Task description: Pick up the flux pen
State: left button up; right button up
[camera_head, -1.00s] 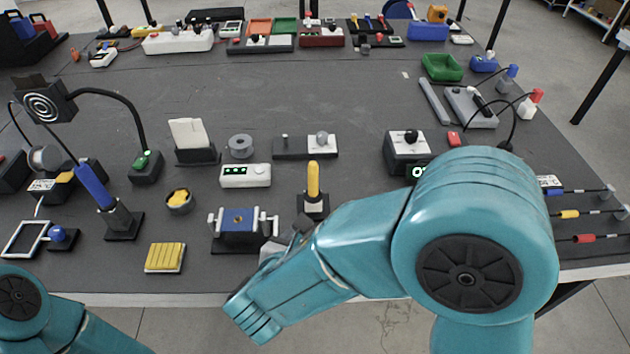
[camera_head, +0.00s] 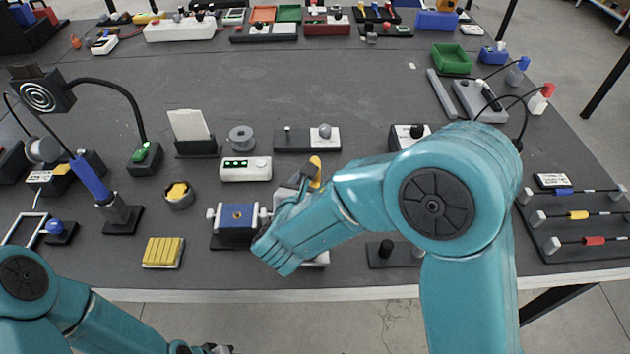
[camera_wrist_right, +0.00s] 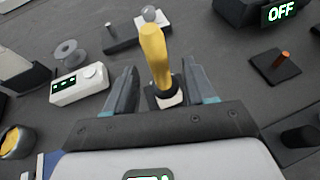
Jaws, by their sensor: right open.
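The flux pen looks to be the yellow pen (camera_head: 315,172) standing upright in a small dark holder, partly hidden by my right gripper in the head view. In the right wrist view the pen (camera_wrist_right: 157,62) rises between the two fingers, its base in the holder (camera_wrist_right: 165,97). My right gripper (camera_wrist_right: 158,88) is open, with a finger on each side of the pen and gaps visible. In the head view my right gripper (camera_head: 300,180) is beside the pen. My left gripper (camera_head: 215,348) is only partly seen at the bottom edge, away from the pen.
A blue vise-like fixture (camera_head: 238,214) stands just left of my right gripper. A white box with green lights (camera_head: 245,168) and a grey block with a knob (camera_head: 307,139) are behind. A yellow sponge (camera_head: 163,252) lies front left.

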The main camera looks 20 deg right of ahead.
jog(key=x, duration=0.5)
jog(key=shift+w+d+r+p, duration=0.15)
jog(key=shift+w+p, duration=0.1)
jog(key=shift+p, duration=0.15)
jog(key=shift+s, duration=0.1)
jog(key=c, duration=1)
notch_tip(320, 180, up, 20)
jog(key=shift+r+p, duration=0.1)
jog(key=shift+p, duration=1.1)
